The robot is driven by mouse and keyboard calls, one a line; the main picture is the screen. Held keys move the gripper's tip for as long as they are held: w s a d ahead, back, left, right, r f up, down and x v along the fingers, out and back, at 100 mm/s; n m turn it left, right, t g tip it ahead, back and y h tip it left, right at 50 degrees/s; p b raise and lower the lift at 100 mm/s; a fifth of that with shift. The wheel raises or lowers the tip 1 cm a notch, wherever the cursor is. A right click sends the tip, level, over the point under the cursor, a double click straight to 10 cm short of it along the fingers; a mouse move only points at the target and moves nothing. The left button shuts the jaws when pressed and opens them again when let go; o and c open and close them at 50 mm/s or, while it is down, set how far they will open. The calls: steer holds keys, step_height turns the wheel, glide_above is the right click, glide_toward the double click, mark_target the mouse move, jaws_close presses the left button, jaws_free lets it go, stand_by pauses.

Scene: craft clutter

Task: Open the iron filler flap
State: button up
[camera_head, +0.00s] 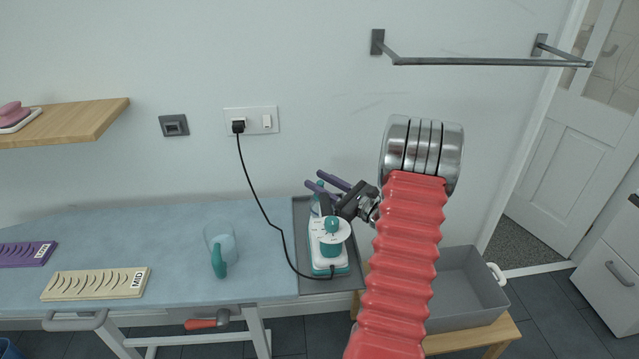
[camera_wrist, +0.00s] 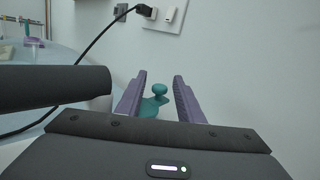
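The iron (camera_head: 321,256), white and teal, stands on a grey tray (camera_head: 304,283) at the right end of the blue worktop. My gripper (camera_head: 314,182) is above the iron's far end, its purple fingers pointing left and towards the wall. In the wrist view my gripper (camera_wrist: 159,76) is open, with a clear gap between the fingers. A teal knob (camera_wrist: 159,88) on a teal part shows in that gap, and I see no contact. My gripper partly hides the iron's far end. I cannot tell which part is the flap, or whether it is open.
A black cord runs from the wall socket (camera_head: 251,121) to the iron. A teal-handled jug (camera_head: 221,245) and a cream MID board (camera_head: 96,285) are to the left. A grey crate (camera_head: 465,286) is at the right. A metal rail (camera_head: 480,62) crosses the wall above.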

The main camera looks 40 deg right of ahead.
steer(key=shift+s, duration=0.15)
steer(key=s+d+f, duration=0.1)
steer(key=s, duration=1.2)
steer(key=shift+s+d+f, duration=0.15)
steer(key=shift+s+d, duration=0.05)
steer(key=shift+d, duration=0.05)
steer(key=shift+w, duration=0.1)
